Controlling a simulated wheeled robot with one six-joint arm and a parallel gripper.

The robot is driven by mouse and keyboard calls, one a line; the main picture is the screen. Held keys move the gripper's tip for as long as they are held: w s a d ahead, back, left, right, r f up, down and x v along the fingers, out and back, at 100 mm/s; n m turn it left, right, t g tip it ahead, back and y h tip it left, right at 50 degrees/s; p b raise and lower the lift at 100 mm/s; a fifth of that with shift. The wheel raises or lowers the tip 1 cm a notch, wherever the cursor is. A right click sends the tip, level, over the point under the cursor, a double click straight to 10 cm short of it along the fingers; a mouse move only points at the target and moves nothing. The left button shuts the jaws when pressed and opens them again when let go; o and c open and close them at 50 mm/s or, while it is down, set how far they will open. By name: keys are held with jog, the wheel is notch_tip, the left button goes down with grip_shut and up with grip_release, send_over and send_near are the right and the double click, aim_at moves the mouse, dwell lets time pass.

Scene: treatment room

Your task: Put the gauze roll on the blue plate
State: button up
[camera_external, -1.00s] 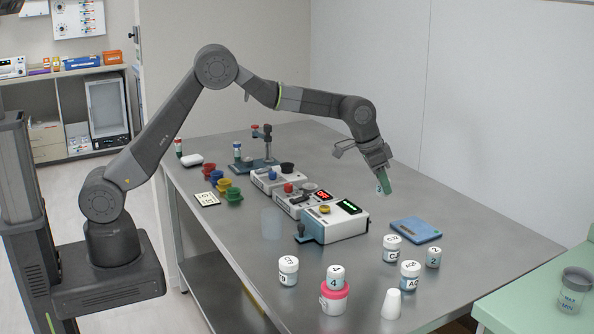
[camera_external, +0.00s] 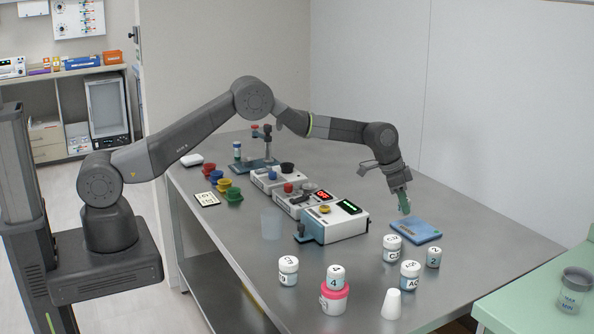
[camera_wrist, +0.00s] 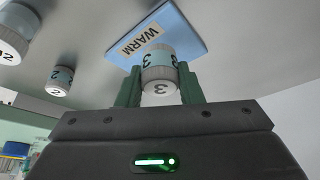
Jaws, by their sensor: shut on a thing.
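My gripper (camera_external: 403,203) is shut on a small white-lidded jar (camera_wrist: 157,57) marked 3, with a pale blue band. The jar sits between the green fingers (camera_wrist: 160,88) in the wrist view; the fingers mostly hide it in the external view. The blue plate (camera_external: 415,231) lies flat on the table, right of the devices. It reads WARM in the wrist view (camera_wrist: 175,22). My gripper is at the plate's far left edge in the external view; whether the jar touches it I cannot tell. I cannot make out a gauze roll for certain; a small white item (camera_external: 191,160) lies at the far left.
Several labelled jars, including one marked 2 (camera_external: 433,257), stand in front of the plate. A device with a green display (camera_external: 335,222) stands left of the plate. The table right of the plate is clear.

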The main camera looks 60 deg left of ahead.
aim_at(402, 212)
jog(key=shift+f+p, duration=0.4)
jog(key=shift+f, duration=1.55)
jog(key=shift+f, duration=0.2)
jog(key=o, duration=0.9)
jog(key=shift+o, duration=0.2)
jog(key=shift+r, duration=0.1)
jog(key=shift+r, duration=0.1)
jog(key=shift+r, duration=0.2)
jog(key=b+v, duration=0.2)
jog(key=v, duration=0.9)
jog(key=shift+s+r, duration=0.2)
jog(key=shift+r, duration=0.05)
